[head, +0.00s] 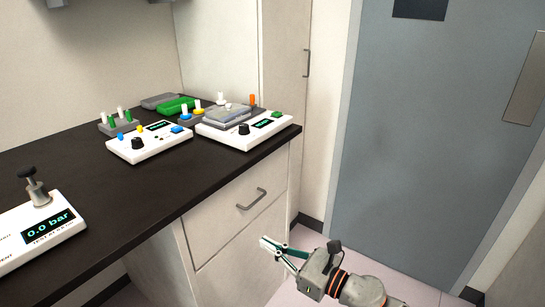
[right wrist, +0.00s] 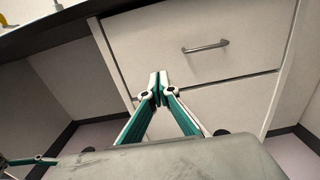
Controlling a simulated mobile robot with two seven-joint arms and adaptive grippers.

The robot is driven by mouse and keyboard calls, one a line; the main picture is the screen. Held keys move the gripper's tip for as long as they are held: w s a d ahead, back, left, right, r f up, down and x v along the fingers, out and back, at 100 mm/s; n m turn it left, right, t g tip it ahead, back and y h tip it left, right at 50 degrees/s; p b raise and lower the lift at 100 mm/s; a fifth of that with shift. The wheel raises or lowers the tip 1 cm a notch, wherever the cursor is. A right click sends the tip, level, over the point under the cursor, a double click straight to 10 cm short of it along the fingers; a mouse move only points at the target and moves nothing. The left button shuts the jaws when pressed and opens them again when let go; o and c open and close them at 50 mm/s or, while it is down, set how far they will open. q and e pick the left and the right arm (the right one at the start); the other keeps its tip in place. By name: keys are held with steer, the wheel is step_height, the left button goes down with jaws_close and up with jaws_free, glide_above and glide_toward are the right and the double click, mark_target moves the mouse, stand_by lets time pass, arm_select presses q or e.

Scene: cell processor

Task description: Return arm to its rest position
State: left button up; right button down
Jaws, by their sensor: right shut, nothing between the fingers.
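My right gripper (head: 268,243) is in front of the cabinet below the dark counter, at the bottom of the head view. In the right wrist view its two green and white fingers (right wrist: 158,80) meet at the tips. It is shut and empty, and it touches nothing that I can see. My right arm comes in from the bottom right of the head view. My left gripper is not in the head view.
The dark counter (head: 100,180) carries a pressure device (head: 42,232) reading 0.0 bar and two white devices (head: 150,145) (head: 245,130). Cabinet drawers with a handle (head: 252,199) face my gripper. A grey door (head: 430,130) stands at the right. Some floor is clear.

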steer(key=s+d+f+m+t+h, duration=0.2)
steer(key=s+d+f+m+h, duration=0.5)
steer(key=m, duration=1)
steer(key=s+d+f+m+t+h, duration=0.25)
steer(key=s+d+f+m, duration=0.55)
steer(key=s+m, duration=0.6)
steer(key=s+d+f+m+g+h, duration=0.3)
steer(key=s+d+m+g, duration=0.1)
steer(key=s+d+m, duration=0.55)
arm_select(q)
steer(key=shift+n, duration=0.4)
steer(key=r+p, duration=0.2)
steer(key=p, duration=0.4)
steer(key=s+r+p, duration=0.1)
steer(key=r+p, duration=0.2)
steer(key=p, duration=0.3)
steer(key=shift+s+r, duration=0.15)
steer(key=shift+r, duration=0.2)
arm_select(e)
steer(key=r, duration=0.1)
steer(key=a+r+m, duration=0.1)
steer(key=r, duration=0.1)
steer(key=s+a+r+m, duration=0.1)
steer(key=r, duration=0.1)
steer(key=shift+a+r, duration=0.1)
steer(key=shift+r, duration=0.05)
